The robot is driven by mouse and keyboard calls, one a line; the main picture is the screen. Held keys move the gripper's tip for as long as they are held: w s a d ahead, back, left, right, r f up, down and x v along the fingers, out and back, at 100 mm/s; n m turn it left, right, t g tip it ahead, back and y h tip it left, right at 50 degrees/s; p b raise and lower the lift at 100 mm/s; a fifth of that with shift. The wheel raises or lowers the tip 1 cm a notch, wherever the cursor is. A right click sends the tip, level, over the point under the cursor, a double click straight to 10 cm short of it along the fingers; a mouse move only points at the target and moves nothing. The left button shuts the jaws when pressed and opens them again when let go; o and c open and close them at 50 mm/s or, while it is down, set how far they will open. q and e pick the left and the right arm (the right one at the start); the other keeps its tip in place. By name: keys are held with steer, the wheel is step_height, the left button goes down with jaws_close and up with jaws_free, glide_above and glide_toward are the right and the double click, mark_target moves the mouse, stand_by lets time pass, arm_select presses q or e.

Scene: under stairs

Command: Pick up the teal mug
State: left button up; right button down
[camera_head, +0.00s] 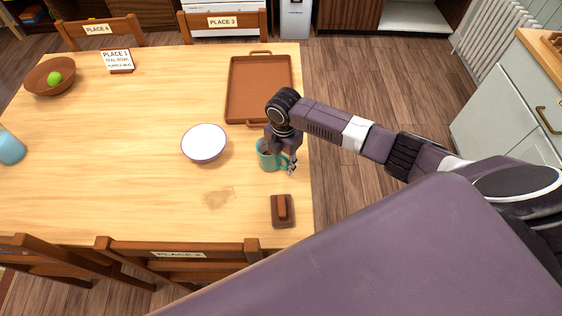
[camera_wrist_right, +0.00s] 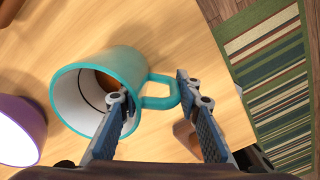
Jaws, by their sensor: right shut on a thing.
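The teal mug (camera_head: 264,160) is near the table's right edge, below my right arm. It has a white inside with something brown in it, and a handle on its right side. My right gripper (camera_head: 281,158) comes down over it. In the wrist view the teal mug (camera_wrist_right: 128,66) fills the left middle, and my right gripper (camera_wrist_right: 154,88) has one finger at the mug's rim and the other at the far side of the handle. It is shut on the mug at the handle. I cannot tell whether the mug touches the table. My left gripper is out of view.
A white bowl with a purple outside (camera_head: 204,144) stands left of the mug. A brown tray (camera_head: 232,92) lies behind it, and a brown block with a raised grip (camera_head: 283,211) lies in front. A wooden bowl (camera_head: 38,80) and blue cup (camera_head: 10,148) are far left.

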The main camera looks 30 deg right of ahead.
step_height(320, 180, up, 20)
steer(key=b, duration=0.2)
stand_by(1.0)
stand_by(0.4)
steer(key=c, duration=2.1)
jaws_free()
steer(key=shift+f, duration=0.1)
jaws_close()
